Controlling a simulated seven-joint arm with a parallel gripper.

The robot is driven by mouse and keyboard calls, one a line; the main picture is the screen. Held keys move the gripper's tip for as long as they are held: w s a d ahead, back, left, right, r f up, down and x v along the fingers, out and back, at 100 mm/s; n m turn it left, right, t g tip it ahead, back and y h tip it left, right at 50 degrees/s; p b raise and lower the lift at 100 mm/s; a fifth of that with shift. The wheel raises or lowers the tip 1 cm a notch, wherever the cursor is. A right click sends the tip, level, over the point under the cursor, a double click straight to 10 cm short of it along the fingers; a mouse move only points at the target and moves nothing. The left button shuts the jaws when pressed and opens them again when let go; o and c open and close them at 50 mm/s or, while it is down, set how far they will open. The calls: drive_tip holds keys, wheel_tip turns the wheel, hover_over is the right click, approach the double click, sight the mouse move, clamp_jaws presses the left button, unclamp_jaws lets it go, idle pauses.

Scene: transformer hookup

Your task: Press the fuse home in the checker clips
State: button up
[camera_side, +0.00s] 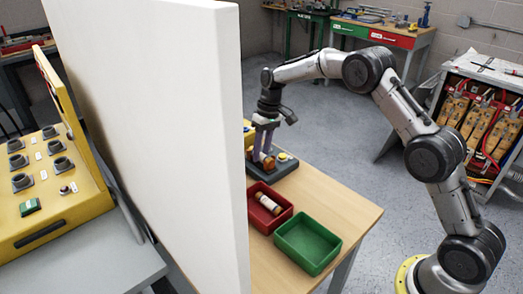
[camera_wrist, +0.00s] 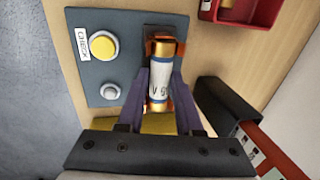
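The fuse (camera_wrist: 161,82) is a white tube with blue bands and copper-coloured end caps. It lies between the two purple fingers of my gripper (camera_wrist: 162,88), which look closed against its sides. The fuse is over the dark grey checker base (camera_wrist: 108,73). An orange-copper clip (camera_wrist: 151,47) shows around its far end; the near clip is mostly hidden by the fuse and fingers. I cannot tell how deep the fuse sits. In the side view my gripper (camera_side: 264,150) points down over the checker (camera_side: 275,165), with the fuse low between the fingers.
The checker has a yellow button (camera_wrist: 103,46) and a grey round knob or lamp (camera_wrist: 110,91). A red bin (camera_side: 284,211) holds another fuse (camera_side: 268,203). A green bin (camera_side: 308,245) is empty. A tall white panel (camera_side: 150,120) stands left of the wooden table (camera_side: 347,209).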

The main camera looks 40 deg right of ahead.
drive_tip(key=o, duration=0.4)
drive_tip(key=shift+a+v, duration=0.2)
drive_tip(key=shift+v, duration=0.65)
drive_tip(key=shift+a+v, duration=0.15)
drive_tip(key=shift+v, duration=0.7)
drive_tip(key=shift+a+v, duration=0.2)
drive_tip(key=shift+v, duration=0.65)
drive_tip(key=shift+r, duration=0.15)
drive_tip(key=v, duration=1.3)
drive_tip(key=shift+r, duration=0.35)
